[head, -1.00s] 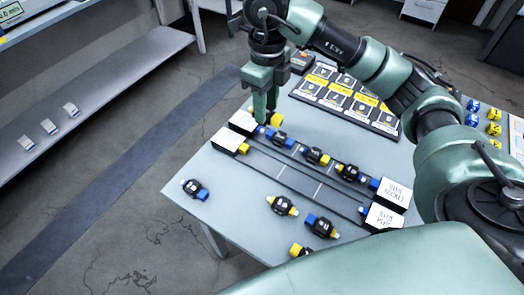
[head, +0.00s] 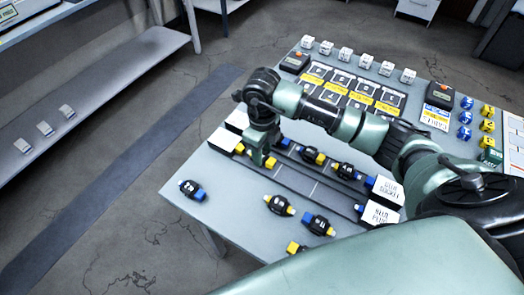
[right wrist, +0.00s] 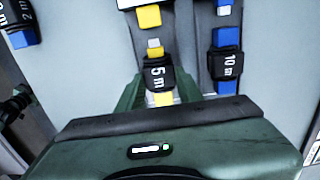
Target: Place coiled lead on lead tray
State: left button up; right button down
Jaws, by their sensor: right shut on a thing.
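My right gripper (head: 262,158) is low over the left end of the lead tray (head: 312,187), a long dark two-lane strip on the table. It is shut on a black coiled lead marked 5 m (right wrist: 158,78), with yellow ends, between the green fingers in the right wrist view. The lead lines up with a yellow plug (right wrist: 148,16) on an end block, a gap between them. Whether it touches the tray is unclear. In the other lane sits a 10 m lead (right wrist: 227,65) with blue ends. The head view shows leads in the back lane (head: 345,170). My left gripper is not in view.
White label blocks (head: 380,213) stand at both tray ends. Several loose leads (head: 318,224) lie on the front of the table. Behind the tray are a board of black and yellow cards (head: 352,90), white blocks (head: 345,54), and blue and yellow pieces (head: 465,117).

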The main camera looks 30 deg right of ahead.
jog(key=shift+f, duration=0.3)
jog(key=c, duration=0.9)
grip_release()
jog(key=shift+c, duration=0.2)
jog(key=shift+r, duration=0.2)
notch_tip(320, 180, up, 12)
jog(key=b, duration=0.2)
